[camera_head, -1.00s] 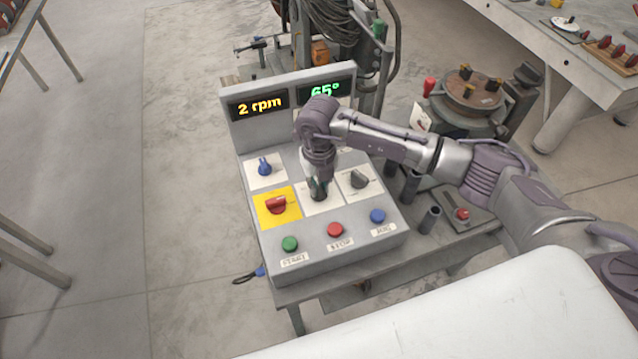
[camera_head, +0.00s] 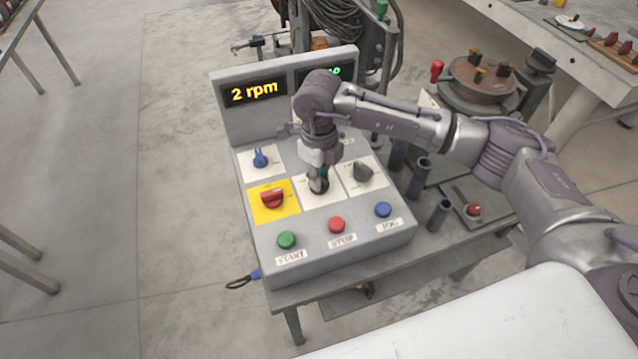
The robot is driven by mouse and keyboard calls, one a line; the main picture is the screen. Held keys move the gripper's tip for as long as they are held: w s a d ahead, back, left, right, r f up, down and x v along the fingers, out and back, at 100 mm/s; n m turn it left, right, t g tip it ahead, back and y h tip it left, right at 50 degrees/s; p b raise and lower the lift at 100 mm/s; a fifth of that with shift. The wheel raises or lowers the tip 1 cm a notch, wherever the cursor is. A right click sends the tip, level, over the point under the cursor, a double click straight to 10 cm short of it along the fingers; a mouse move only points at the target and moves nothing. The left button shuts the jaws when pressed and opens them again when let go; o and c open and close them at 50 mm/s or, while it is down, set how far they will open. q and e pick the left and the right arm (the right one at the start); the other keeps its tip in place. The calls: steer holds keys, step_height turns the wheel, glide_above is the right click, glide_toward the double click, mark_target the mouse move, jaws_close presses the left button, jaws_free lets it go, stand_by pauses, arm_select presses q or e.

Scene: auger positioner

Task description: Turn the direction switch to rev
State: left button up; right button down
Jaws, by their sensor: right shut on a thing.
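The grey control panel (camera_head: 224,118) stands on a small table. A dark switch (camera_head: 319,187) sits on the middle white plate of its sloped face. My right gripper (camera_head: 318,178) points down and is shut on this switch, hiding most of it. The switch's pointing direction and the plate's print cannot be read. A blue knob (camera_head: 260,158), a red knob (camera_head: 272,198) on a yellow plate and a grey knob (camera_head: 363,172) surround it. My left gripper is not in view.
Green (camera_head: 287,240), red (camera_head: 337,225) and blue (camera_head: 383,209) buttons line the panel's front. One display (camera_head: 255,92) reads 2 rpm; my arm largely covers the other. Dark upright tubes (camera_head: 418,178) stand just right of the panel.

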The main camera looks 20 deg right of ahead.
steer(key=shift+n+b, duration=1.05)
steer(key=shift+n, duration=0.05)
steer(key=c, duration=1.1)
jaws_free()
steer(key=shift+r, duration=0.1)
step_height(320, 180, up, 12)
steer(key=shift+f, duration=0.1)
